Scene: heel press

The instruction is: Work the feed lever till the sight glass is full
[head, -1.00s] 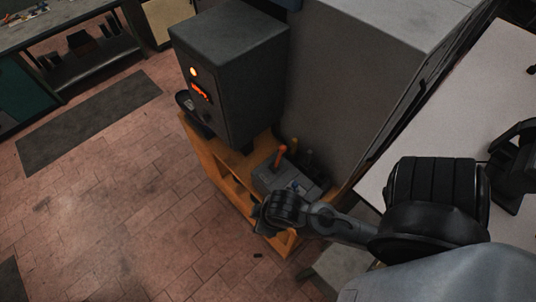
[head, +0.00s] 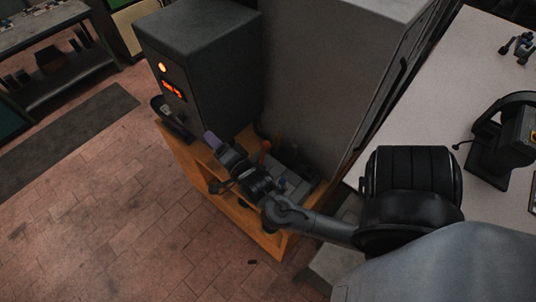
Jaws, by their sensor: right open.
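The feed lever (head: 265,145) has an orange knob and stands up from a small grey unit (head: 297,190) on the orange bench. My right gripper (head: 214,160) is open and empty. It hangs over the bench, left of the lever and apart from it in the picture, its hand and wrist covering part of the grey unit. I cannot make out the sight glass or its level. My left gripper is not in view.
A dark grey cabinet (head: 198,75) with a lit orange lamp and red display stands on the orange bench (head: 268,242). A large grey housing (head: 320,75) stands behind. A white table (head: 450,110) on the right bears a black device (head: 497,150).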

